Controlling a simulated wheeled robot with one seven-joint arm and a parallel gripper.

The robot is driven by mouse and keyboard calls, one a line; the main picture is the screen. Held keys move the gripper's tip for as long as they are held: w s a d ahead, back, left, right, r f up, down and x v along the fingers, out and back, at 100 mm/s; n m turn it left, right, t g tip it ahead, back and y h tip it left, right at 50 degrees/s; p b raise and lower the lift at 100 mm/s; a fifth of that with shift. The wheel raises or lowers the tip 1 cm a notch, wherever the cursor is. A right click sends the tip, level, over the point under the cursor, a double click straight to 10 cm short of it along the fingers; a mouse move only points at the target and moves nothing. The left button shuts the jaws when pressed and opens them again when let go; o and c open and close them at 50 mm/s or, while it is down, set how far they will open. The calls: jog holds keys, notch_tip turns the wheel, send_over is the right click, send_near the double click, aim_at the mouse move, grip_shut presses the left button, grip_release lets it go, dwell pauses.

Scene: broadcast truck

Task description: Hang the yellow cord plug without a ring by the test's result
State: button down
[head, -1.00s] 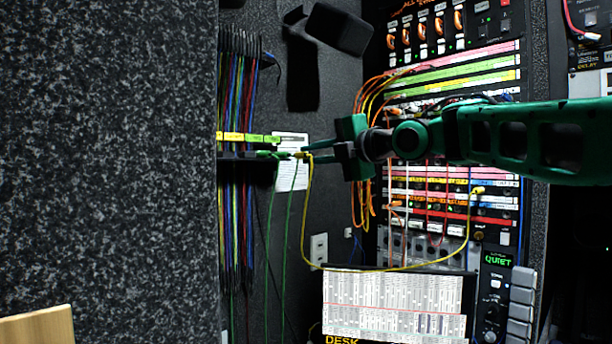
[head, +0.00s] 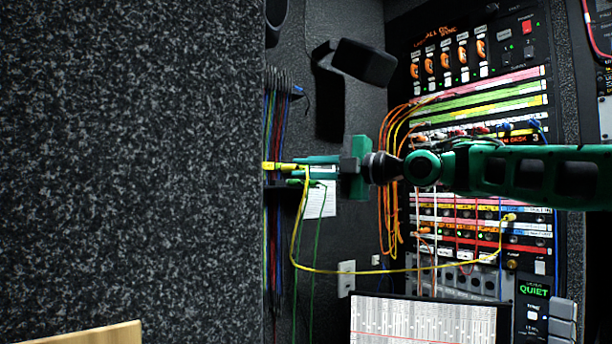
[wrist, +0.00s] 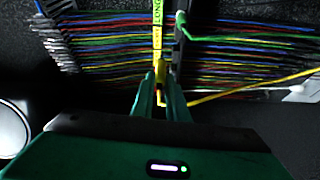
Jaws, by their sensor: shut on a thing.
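My gripper (wrist: 160,92) is shut on the yellow cord plug (wrist: 161,72), which also shows between the fingertips in the head view (head: 306,170). My fingers are at the cord rack, by its yellow label strip (wrist: 157,22), which reads "LONG". The yellow cord (head: 292,240) hangs from the plug in a long loop to the right. Its other end (head: 510,217) is in the patch panel (head: 480,240). I see no ring on the held plug, but it is mostly covered by my fingers. I cannot tell whether it touches the rack.
Several coloured cords (wrist: 110,45) hang in the rack on both sides of the label strip. A green plug (wrist: 181,18) hangs close beside it. A speckled grey wall (head: 130,170) fills the left of the head view. A printed sheet (head: 322,202) is behind the rack.

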aim_at(288, 171)
jog(key=shift+w+a+f, duration=0.1)
jog(key=shift+w+a, duration=0.6)
jog(key=shift+w, duration=0.35)
jog(key=shift+w+a+f, duration=0.1)
jog(key=shift+w+a, duration=0.55)
jog(key=shift+w, duration=0.35)
jog(key=shift+w+a, duration=0.7)
jog(key=shift+w, duration=0.35)
jog(key=shift+w+f, duration=0.1)
jog(key=shift+f, duration=1.2)
jog(key=c, duration=0.6)
grip_release()
jog(key=shift+o, duration=0.2)
jog(key=shift+s+d, duration=0.45)
jog(key=shift+s, duration=0.2)
jog(key=shift+s+d, duration=0.4)
jog(key=shift+s, duration=0.25)
jog(key=s+d, duration=0.1)
jog(key=s, duration=0.1)
jog(key=s+d, duration=0.1)
jog(key=s, duration=0.1)
jog(key=shift+d, duration=0.4)
